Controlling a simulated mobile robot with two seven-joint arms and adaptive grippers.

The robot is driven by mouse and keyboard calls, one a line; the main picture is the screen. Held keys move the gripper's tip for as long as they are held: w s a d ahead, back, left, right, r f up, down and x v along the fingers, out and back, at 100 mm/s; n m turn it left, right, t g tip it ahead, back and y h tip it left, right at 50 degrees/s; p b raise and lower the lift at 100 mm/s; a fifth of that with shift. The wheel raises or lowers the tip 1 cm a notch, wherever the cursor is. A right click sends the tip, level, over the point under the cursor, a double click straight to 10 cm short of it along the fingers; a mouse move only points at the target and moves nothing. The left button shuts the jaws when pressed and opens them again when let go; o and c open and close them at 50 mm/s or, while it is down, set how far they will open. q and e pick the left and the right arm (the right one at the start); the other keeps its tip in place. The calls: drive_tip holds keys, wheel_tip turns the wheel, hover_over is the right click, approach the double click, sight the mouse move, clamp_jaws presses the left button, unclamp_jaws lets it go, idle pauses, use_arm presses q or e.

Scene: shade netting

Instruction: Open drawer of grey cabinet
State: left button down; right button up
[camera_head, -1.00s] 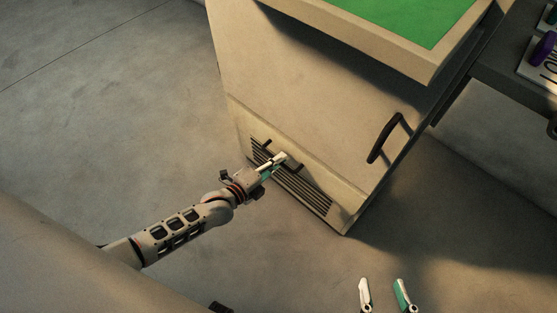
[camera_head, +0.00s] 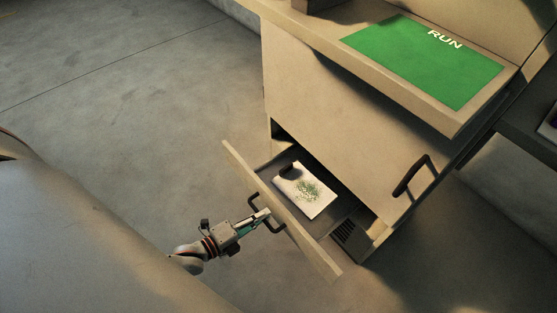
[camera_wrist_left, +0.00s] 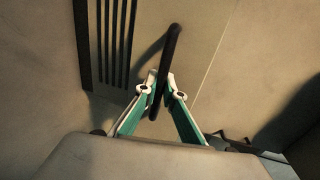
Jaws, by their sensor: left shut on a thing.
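The grey cabinet (camera_head: 330,110) looks beige in this light. Its low drawer (camera_head: 290,226) is pulled out, with the front panel clear of the cabinet body. A white sheet or packet with green speckles (camera_head: 310,200) and a small dark item lie inside the drawer. The dark drawer handle (camera_head: 251,202) is on the front panel. My left gripper (camera_head: 266,214) is shut on the handle. In the left wrist view the fingers (camera_wrist_left: 160,92) close around the dark handle bar (camera_wrist_left: 172,62). My right gripper is not in view.
A second dark handle (camera_head: 412,176) is on the cabinet's upper front. A green panel marked RUN (camera_head: 425,62) lies on the cabinet top. A dark table (camera_head: 530,138) stands at the right. The floor (camera_head: 130,100) to the left is clear.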

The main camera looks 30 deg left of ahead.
use_arm(q)
drive_tip(key=f+v, duration=0.1)
drive_tip(key=v, duration=0.6)
drive_tip(key=shift+s+a+f, duration=0.15)
drive_tip(key=shift+s+f, duration=0.1)
drive_tip(key=shift+s, duration=0.2)
drive_tip(key=c, duration=2.2)
unclamp_jaws()
drive_tip(key=shift+o, duration=0.2)
